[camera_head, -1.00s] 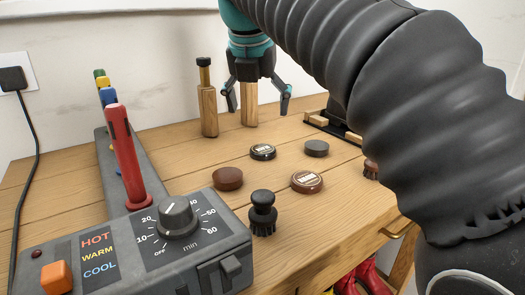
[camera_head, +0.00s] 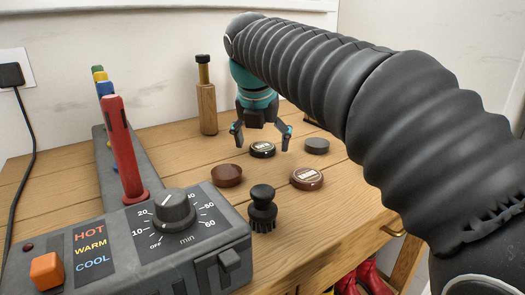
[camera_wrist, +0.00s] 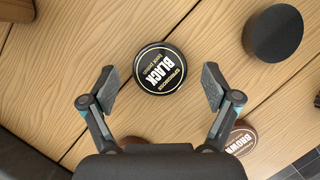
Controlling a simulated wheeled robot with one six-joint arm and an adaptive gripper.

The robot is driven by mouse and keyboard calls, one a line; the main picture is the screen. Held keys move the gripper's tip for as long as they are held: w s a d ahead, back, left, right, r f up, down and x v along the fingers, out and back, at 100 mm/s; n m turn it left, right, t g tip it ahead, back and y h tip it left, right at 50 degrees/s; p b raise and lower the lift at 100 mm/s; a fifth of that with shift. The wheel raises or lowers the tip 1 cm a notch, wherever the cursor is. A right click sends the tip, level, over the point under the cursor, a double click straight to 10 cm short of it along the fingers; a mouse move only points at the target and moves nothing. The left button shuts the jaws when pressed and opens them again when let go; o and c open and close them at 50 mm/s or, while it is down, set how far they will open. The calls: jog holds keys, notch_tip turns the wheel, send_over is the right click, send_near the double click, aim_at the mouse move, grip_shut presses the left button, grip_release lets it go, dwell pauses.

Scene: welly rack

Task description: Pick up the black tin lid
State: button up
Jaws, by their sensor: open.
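The black tin lid (camera_head: 262,149) is a round black disc with a pale label, lying flat on the wooden bench. In the wrist view the lid (camera_wrist: 160,68) reads "BLACK", with its lettering upside down. My gripper (camera_head: 262,138) is above it with fingers spread and pointing down. In the wrist view the gripper (camera_wrist: 160,85) has one finger on each side of the lid, which sits slightly ahead of centre. The fingers look apart from the lid, and nothing is held.
A plain black disc (camera_head: 316,146) lies to the right. A "BROWN" labelled tin (camera_head: 306,178) and plain brown disc (camera_head: 227,175) lie nearer. A dark brush (camera_head: 262,209) stands in front. A wooden bottle-like piece (camera_head: 207,107) stands behind left. The dryer box (camera_head: 205,240) fills the front left.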

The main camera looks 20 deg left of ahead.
jog(key=c, duration=0.9)
jog(key=shift+r, duration=0.15)
